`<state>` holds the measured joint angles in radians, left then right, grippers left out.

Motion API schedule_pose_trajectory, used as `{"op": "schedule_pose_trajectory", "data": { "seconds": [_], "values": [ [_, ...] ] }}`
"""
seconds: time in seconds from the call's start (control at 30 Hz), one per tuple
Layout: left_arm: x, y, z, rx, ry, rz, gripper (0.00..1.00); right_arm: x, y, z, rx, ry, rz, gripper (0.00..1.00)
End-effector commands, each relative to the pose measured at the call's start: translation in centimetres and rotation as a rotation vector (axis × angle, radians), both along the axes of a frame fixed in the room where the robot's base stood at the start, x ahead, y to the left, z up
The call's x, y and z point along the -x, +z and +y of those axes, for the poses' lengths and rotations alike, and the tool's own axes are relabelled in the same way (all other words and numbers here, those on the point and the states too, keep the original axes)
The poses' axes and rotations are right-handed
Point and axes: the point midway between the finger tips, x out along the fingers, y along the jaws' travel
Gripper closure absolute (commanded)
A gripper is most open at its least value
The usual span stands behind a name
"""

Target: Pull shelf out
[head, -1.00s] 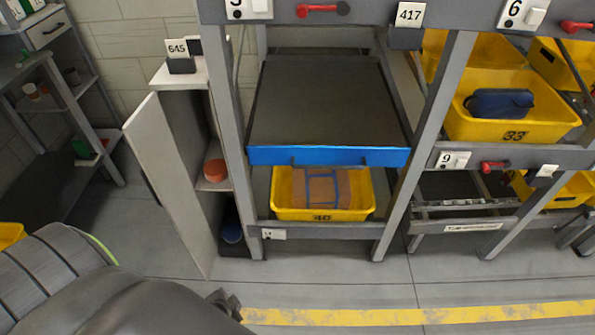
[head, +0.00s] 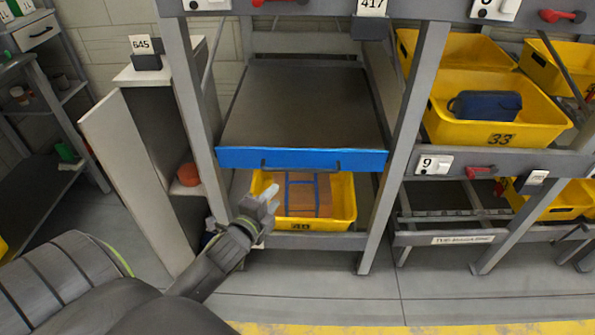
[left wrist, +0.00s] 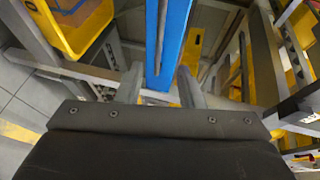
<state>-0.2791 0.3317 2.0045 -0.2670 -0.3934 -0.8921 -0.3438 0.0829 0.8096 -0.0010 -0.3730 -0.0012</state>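The shelf is a flat dark grey board (head: 305,105) with a blue front edge (head: 345,160) in the middle bay of the rack. A dark handle (head: 300,169) runs along the lower part of that edge. My left gripper (head: 268,196) is below the blue edge, near the handle's left end and in front of a yellow bin. In the left wrist view, its two fingers (left wrist: 159,88) are apart with nothing between them. The blue edge (left wrist: 173,40) runs upright just beyond the fingertips. Contact with the handle does not show. My right gripper is not in view.
A yellow bin (head: 345,200) with a blue-marked brown box (head: 300,192) sits under the shelf. Grey rack posts (head: 405,130) stand on both sides. A narrow white cabinet (head: 125,165) is at the left. The floor (head: 310,290) in front is clear.

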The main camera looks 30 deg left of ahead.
Motion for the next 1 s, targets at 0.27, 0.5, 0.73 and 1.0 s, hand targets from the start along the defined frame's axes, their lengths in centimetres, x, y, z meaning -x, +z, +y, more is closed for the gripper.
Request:
{"op": "schedule_pose_trajectory", "data": {
  "seconds": [0.27,0.5,0.73,1.0],
  "values": [
    [-5.3,-1.0,0.8,0.001,0.0,-0.001,0.66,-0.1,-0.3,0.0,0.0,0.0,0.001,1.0],
    [-9.9,-1.9,1.5,0.001,0.0,-0.001,0.66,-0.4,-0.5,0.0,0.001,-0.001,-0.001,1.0],
    [-13.3,-2.6,2.0,0.003,0.001,0.001,0.66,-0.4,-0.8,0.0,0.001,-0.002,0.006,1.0],
    [-15.0,-2.9,2.3,0.002,0.0,0.001,0.66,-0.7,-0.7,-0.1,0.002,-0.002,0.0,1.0]
  ]
}}
